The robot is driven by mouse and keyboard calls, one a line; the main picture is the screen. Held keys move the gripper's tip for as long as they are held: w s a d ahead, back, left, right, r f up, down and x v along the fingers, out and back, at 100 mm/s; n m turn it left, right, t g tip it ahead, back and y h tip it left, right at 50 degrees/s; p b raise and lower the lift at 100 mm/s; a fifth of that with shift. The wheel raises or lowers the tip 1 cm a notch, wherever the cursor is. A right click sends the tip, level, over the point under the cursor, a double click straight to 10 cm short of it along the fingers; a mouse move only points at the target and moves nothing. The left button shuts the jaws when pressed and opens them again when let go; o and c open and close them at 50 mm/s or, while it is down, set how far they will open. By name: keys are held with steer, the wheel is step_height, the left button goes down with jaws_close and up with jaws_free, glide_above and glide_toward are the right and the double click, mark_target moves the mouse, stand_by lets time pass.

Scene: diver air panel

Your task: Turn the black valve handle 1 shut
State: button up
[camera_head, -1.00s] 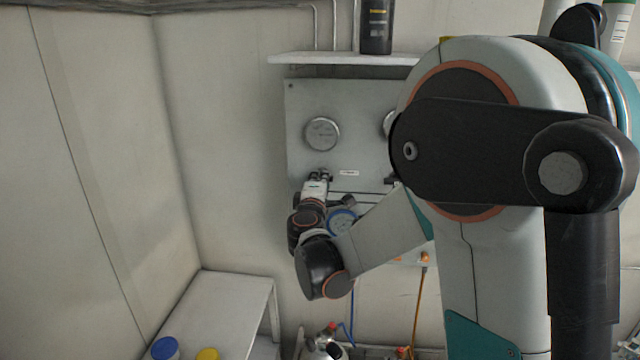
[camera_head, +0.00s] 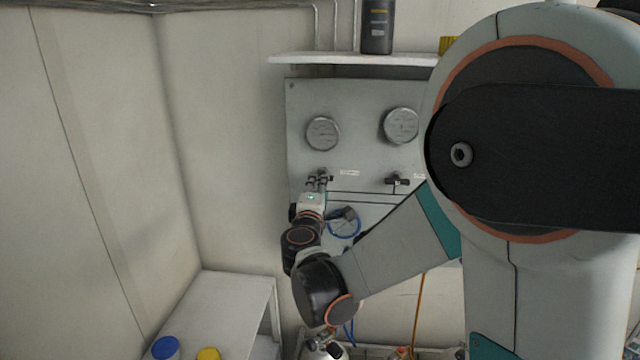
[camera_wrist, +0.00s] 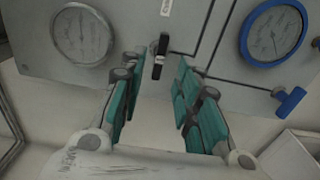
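The black valve handle 1 (camera_wrist: 158,56) sits on the grey panel, seen in the wrist view just beyond and between my fingertips. Its bar runs nearly upright in that view. My gripper (camera_wrist: 156,75) is open, with a teal-padded finger on each side and nothing held. No contact with the handle shows. In the head view my gripper (camera_head: 316,184) is at the panel below the left gauge, and its fingers partly overlap the handle (camera_head: 326,179). The exact gap between fingertips and handle cannot be told there.
A round gauge (camera_head: 322,133) is above the handle and another (camera_head: 401,125) is to its right. A second black handle (camera_head: 397,181) is under that one. A blue-rimmed gauge (camera_wrist: 274,33) and blue handle (camera_wrist: 290,100) are nearby. A shelf (camera_head: 340,58) juts out above.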

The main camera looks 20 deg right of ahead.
steer(key=v, duration=0.6)
steer(key=shift+s, duration=0.25)
steer(key=shift+f, duration=0.1)
